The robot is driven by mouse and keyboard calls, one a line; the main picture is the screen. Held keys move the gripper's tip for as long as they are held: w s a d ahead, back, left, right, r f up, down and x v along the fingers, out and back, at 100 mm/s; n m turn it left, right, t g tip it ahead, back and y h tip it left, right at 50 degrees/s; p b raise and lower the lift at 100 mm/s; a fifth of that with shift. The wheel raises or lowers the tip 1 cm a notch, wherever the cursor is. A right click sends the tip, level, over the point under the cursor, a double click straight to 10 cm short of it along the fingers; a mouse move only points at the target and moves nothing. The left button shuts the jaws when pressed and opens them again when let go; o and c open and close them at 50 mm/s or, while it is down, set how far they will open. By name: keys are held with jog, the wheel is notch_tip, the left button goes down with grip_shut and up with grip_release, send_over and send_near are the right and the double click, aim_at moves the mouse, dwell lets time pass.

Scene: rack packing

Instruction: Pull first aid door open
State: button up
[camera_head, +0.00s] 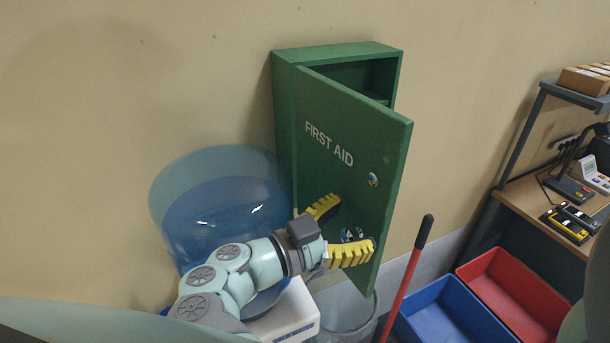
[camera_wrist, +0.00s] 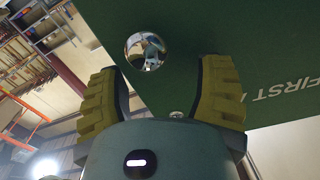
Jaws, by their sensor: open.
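The green first aid cabinet (camera_head: 283,105) hangs on the wall. Its door (camera_head: 345,110), lettered FIRST AID, is hinged at the left and stands partly open, with a dark gap at its right and top. A round shiny knob (camera_head: 373,179) sits near the door's right edge; the wrist view shows a round shiny knob (camera_wrist: 146,50) beyond and between my fingers. My gripper (camera_head: 347,230) is open and empty in front of the lower door, below the upper knob. Small shiny fittings show between its yellow fingers. I cannot tell whether a finger touches the door.
A blue water bottle (camera_head: 190,190) stands left of the cabinet, behind my arm. A grey bin (camera_head: 345,305) and a red pole (camera_head: 405,285) are below the door. Blue (camera_head: 445,290) and red (camera_head: 480,270) crates and a desk (camera_head: 530,195) are at the right.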

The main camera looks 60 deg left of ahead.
aim_at(368, 184)
jog(key=shift+s+r, duration=0.1)
jog(key=shift+r, duration=3.5)
jog(key=shift+o, duration=0.3)
